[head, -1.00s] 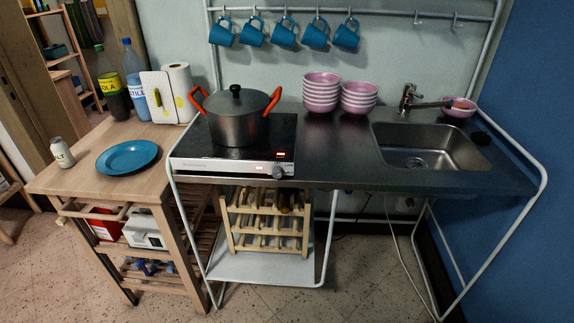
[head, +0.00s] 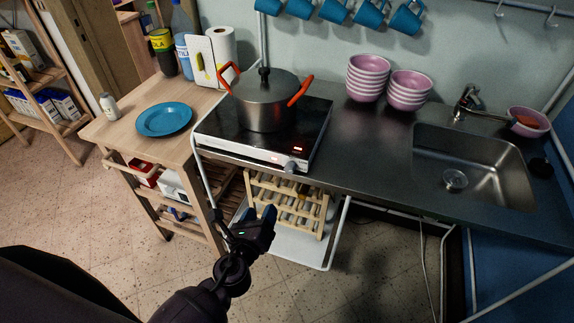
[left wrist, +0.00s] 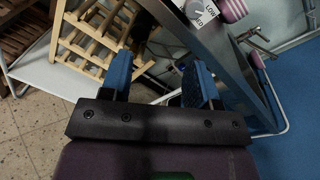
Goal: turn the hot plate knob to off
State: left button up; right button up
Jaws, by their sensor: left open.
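The hot plate (head: 222,138) sits on the left part of the dark counter, with a grey pot (head: 266,108) with red handles on it. Its knob (head: 290,166) is on the front panel near the right end; a red light shows on the hot plate. In the left wrist view the knob (left wrist: 194,8) is at the top edge beside a white "LOW" label. My left gripper (head: 264,222) is below and in front of the hot plate, apart from the knob. In the left wrist view its blue fingers (left wrist: 160,82) are spread with nothing between them. My right gripper is not in view.
A wooden rack (head: 288,204) stands under the counter behind my left gripper. A wooden cart (head: 128,132) with a blue plate (head: 164,119) is at left. Pink bowls (head: 368,77) and a sink (head: 468,163) are to the right.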

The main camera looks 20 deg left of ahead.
aim_at(289, 170)
pick_arm(q)
jog(key=w+d+r+m, duration=0.1)
jog(key=w+m, duration=0.1)
jog(key=w, duration=0.2)
jog(key=w+d+r+m+p, duration=0.1)
jog(key=w+m, duration=0.1)
jog(key=w, duration=0.2)
jog(key=w+d+r+m+t+h, duration=0.1)
jog(key=w+m, duration=0.1)
jog(key=w, duration=0.2)
jog(key=shift+w+p, duration=0.3)
jog(key=shift+p, duration=0.1)
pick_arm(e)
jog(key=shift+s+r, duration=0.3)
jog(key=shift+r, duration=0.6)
pick_arm(q)
jog(key=c, duration=0.9)
jog(key=shift+c, duration=0.2)
